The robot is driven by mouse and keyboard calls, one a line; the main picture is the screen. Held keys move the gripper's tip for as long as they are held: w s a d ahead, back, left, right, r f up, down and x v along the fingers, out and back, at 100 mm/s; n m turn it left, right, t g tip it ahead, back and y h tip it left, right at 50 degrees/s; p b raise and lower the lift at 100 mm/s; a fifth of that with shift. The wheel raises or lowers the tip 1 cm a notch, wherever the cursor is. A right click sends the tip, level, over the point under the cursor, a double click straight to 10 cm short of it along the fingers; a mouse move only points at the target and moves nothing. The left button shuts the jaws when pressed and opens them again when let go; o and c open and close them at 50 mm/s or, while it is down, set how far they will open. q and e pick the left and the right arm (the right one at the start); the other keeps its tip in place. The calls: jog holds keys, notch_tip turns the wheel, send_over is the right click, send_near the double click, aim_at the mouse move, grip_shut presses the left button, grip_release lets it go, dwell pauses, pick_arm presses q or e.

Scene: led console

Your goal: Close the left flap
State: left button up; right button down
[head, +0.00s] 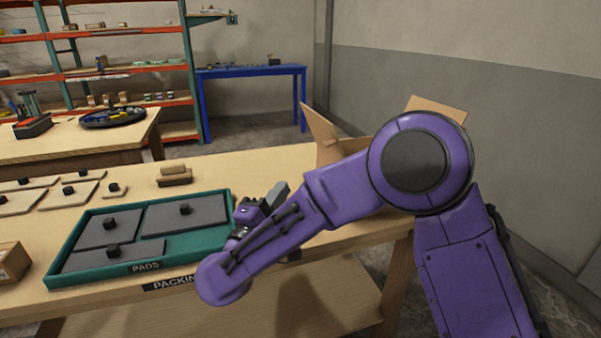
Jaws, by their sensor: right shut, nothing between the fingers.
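A cardboard box (335,153) stands on the packing bench, mostly hidden behind my right arm. Its left flap (319,128) stands up and leans outward, open. Another flap (437,106) sticks up at the right, above my arm's elbow. My right gripper (277,194) is shut and empty, over the bench between the teal tray and the box. It is apart from the left flap, lower and to its left in the picture. My wrist and forearm partly hide the gripper. My left gripper is not in view.
A teal tray (66,277) labelled PADS holds grey pads with black knobs. Pale knobbed boards (60,194), small wooden blocks (174,175) and a small carton (12,262) lie near it. The bench (262,165) is bare left of the box. Shelves and a blue table stand behind.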

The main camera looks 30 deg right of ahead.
jog(key=p, duration=0.3)
send_near(324, 145)
jog(key=w+d, duration=0.2)
jog(key=w, duration=0.3)
jog(key=d+p, duration=0.1)
jog(key=s+d+r, duration=0.1)
jog(key=shift+s+d+r+p, duration=0.2)
jog(key=shift+s+d+p, duration=0.1)
jog(key=shift+d+p, duration=0.1)
jog(key=shift+w, duration=0.1)
